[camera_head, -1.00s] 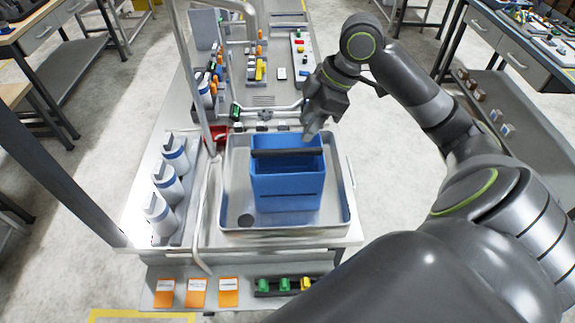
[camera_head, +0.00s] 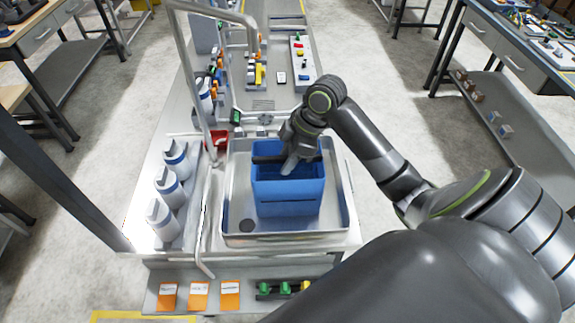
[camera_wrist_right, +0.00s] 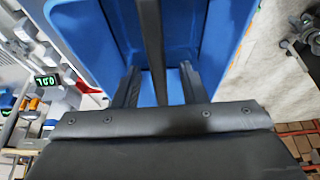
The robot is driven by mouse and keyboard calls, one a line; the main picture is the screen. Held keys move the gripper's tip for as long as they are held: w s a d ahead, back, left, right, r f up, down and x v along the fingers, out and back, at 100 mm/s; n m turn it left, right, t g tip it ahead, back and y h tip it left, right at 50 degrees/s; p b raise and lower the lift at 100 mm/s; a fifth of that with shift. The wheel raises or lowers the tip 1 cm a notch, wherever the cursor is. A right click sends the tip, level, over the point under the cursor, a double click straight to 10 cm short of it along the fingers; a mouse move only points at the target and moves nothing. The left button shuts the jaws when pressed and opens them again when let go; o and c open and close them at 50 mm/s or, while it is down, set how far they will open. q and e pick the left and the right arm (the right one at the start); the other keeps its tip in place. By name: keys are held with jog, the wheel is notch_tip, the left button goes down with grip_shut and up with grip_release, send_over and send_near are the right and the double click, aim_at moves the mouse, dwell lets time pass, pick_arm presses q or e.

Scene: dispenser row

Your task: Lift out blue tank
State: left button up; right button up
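The blue tank (camera_head: 288,198) is an open box standing upright in a metal basin. A dark handle bar (camera_head: 266,159) runs across its open top. My right gripper (camera_head: 292,165) is over the tank's top at the handle, pointing down. In the right wrist view, its two fingers are apart, with the bar (camera_wrist_right: 152,40) running between them and gaps showing beside it. The blue tank walls (camera_wrist_right: 90,40) show on both sides there. The fingertips are partly hidden in the head view. My left gripper is not in view.
The metal basin (camera_head: 235,205) has free floor around the tank. A tall curved pipe (camera_head: 190,75) rises at its left. Several white dispensers (camera_head: 163,220) stand further left. Orange-and-white cards (camera_head: 198,295) and coloured parts lie on the front shelf. A red object (camera_head: 216,138) sits behind the basin.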

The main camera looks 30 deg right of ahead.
jog(key=shift+x, duration=1.05)
jog(key=shift+f, duration=0.25)
jog(key=shift+c, duration=0.2)
grip_shut()
dwell(0.9)
jog(key=shift+w+r, duration=0.15)
